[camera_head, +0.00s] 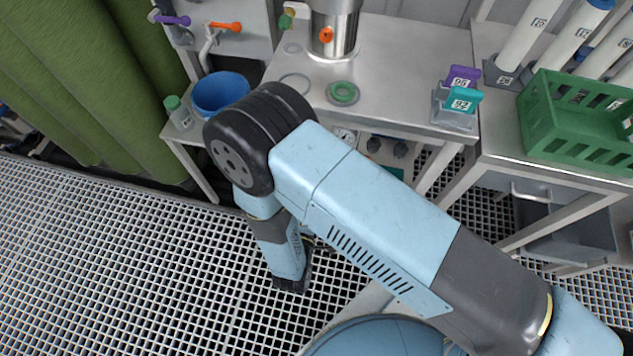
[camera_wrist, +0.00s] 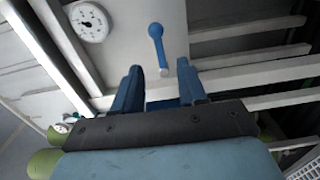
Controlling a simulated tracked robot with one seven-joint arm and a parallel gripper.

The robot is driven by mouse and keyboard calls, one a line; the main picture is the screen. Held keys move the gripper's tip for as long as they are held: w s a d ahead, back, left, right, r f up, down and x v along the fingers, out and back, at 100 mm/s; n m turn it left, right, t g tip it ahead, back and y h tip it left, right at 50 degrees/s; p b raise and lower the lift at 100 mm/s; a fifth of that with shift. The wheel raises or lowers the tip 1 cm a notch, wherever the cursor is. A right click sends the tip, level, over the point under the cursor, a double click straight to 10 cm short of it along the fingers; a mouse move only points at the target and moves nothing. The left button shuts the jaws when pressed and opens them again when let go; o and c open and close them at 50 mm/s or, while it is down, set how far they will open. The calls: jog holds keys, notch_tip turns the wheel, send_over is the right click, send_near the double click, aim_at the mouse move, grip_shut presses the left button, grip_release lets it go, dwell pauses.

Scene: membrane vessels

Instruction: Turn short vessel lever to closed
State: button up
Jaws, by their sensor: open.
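My gripper (camera_wrist: 159,74) is open, with one blue finger on each side below the lever. The lever's lower end appears in the gap between the fingertips; I cannot tell the depth or any contact. In the head view a steel vessel (camera_head: 333,28) with an orange knob (camera_head: 326,35) stands on the bench. My gripper is hidden behind my arm there. I cannot tell which vessel the blue lever belongs to.
A round gauge (camera_wrist: 90,21) is left of the lever, and pale frame bars (camera_wrist: 250,62) run on its right. The grated floor (camera_head: 110,260) is clear.

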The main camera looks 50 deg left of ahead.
jog(key=shift+v, duration=1.4)
jog(key=shift+s, duration=0.1)
